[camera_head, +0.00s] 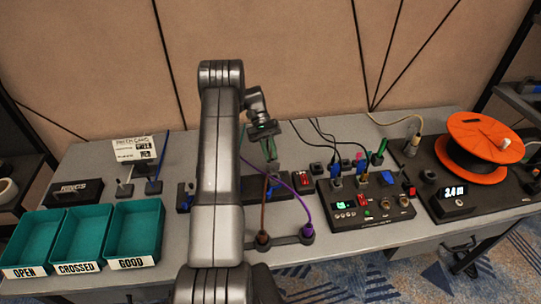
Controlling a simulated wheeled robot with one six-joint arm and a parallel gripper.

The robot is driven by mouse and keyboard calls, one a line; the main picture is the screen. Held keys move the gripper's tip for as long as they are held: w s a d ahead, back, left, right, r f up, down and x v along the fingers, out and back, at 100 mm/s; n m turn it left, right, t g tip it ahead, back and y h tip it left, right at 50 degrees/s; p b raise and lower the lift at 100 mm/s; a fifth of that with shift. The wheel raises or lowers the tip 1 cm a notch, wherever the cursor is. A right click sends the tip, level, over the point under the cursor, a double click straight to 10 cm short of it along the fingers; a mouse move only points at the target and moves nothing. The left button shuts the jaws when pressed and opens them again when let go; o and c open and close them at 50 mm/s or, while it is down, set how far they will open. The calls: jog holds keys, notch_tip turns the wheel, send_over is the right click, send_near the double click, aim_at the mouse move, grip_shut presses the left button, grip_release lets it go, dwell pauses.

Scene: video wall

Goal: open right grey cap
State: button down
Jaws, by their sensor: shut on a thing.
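My gripper (270,150) is in the middle of the view, low over a dark fixture (252,188) on the grey bench. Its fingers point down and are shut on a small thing. The thing is too small and too covered to make out, and I cannot tell whether it is a grey cap. My arm hides the left part of the fixture. A dark block with a red part (303,180) is just right of the gripper. No grey cap shows clearly.
Teal trays marked OPEN (28,270), CROSSED (76,267) and GOOD (132,262) stand at left. A control box (368,213) with plugged cables stands right of the gripper. An orange spool (480,148) is at far right. Purple and brown cables (284,180) run close to the gripper.

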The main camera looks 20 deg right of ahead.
jog(key=shift+w+f, duration=0.1)
jog(key=shift+w, duration=0.05)
dwell(0.4)
jog(key=c, duration=1.4)
grip_release()
